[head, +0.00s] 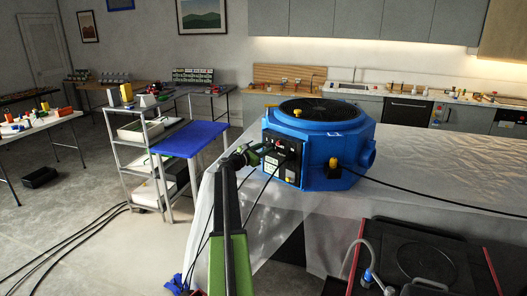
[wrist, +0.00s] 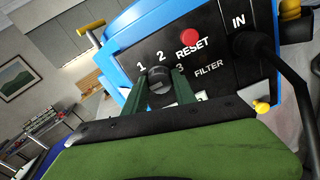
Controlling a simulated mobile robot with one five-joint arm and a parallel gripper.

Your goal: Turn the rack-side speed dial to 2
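The speed dial (wrist: 159,81) is a round dark knob on the black panel of the blue machine (head: 315,135). The numbers 1, 2 and 3 are printed around its upper side in the wrist view, with 2 near the top. I cannot make out which number its pointer faces. My gripper (wrist: 160,84) has its two green fingers on either side of the dial, tips close to its sides. I cannot tell whether they press on it. In the head view my gripper (head: 257,153) is at the machine's left panel, and the dial is too small to tell.
A red RESET button (wrist: 190,37) is up and right of the dial. A black cable (wrist: 288,80) plugs in at IN, farther right. A small yellow knob (wrist: 262,107) is lower right. A shelf cart (head: 150,165) with a blue board (head: 190,138) stands left of the machine.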

